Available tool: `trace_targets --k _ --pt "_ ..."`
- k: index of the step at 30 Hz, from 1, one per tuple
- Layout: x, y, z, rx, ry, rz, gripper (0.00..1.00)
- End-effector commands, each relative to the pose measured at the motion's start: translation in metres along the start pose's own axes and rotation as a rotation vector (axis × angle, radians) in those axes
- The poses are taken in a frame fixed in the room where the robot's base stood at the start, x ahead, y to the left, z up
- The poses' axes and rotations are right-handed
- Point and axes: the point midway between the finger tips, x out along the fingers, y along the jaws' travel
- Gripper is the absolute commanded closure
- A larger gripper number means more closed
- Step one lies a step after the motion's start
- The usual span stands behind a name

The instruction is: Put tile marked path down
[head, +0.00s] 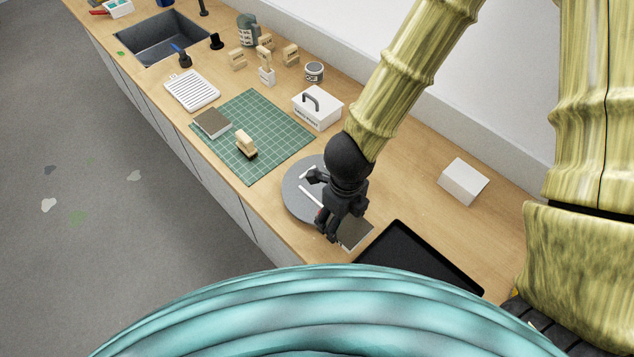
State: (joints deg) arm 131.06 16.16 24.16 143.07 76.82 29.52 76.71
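A flat tile with a grey-brown top (356,233) shows beside and partly behind my gripper (327,233), near the round grey disc. I cannot tell whether it is held or lies on the counter, and no marking can be read on it. My dark gripper points down over the right edge of the disc; its fingers are too small and overlapped to show whether they are open. A second similar tile (212,123) lies on the left part of the green cutting mat (272,153). No word is legible on that tile.
The grey disc (293,203) lies on the wooden counter, with white sticks on it. A black tray (420,260) is to the right. A white lidded box (318,108), a wooden block (246,143) and a white block (463,181) stand around. The mat's lower right part is clear.

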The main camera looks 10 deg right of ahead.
Motion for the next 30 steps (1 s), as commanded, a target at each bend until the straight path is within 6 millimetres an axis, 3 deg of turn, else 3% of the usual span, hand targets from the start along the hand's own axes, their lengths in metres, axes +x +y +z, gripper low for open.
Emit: trace_targets --k 14,23,30 --pt "0.004 -0.006 0.016 -0.003 -0.003 0.006 0.55" --pt "0.002 -0.023 0.049 -0.004 0.0 0.006 0.55" --pt "0.005 -0.043 0.088 -0.002 0.0 0.006 0.55"
